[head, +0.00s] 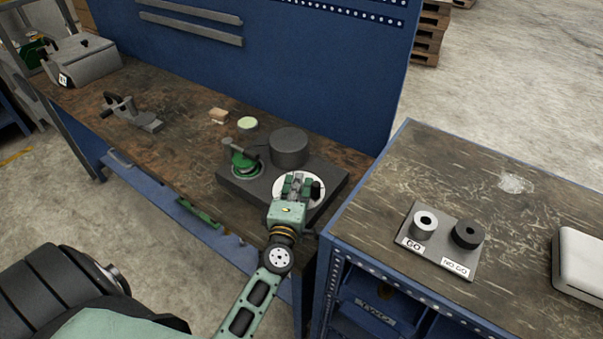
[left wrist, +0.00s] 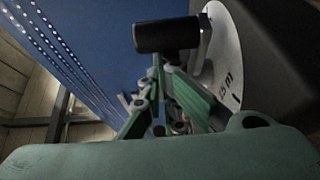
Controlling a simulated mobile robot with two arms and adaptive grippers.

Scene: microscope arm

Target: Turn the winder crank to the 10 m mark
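The winder stands on a dark base (head: 240,190) at the right end of the workbench, with a dark drum (head: 289,146) on it. Its white dial (head: 314,203) is partly covered by my left gripper (head: 297,181). The crank's black knob (head: 317,189) is just right of the fingers. In the left wrist view the black knob (left wrist: 167,35) sticks out sideways by the fingertips, beside the white dial (left wrist: 225,50). A dial label there seems to read 15 m. The left gripper's fingers are close to the crank; their grip is unclear. My right gripper is not in view.
A right-hand bench holds a GO/NO GO gauge plate (head: 440,252).

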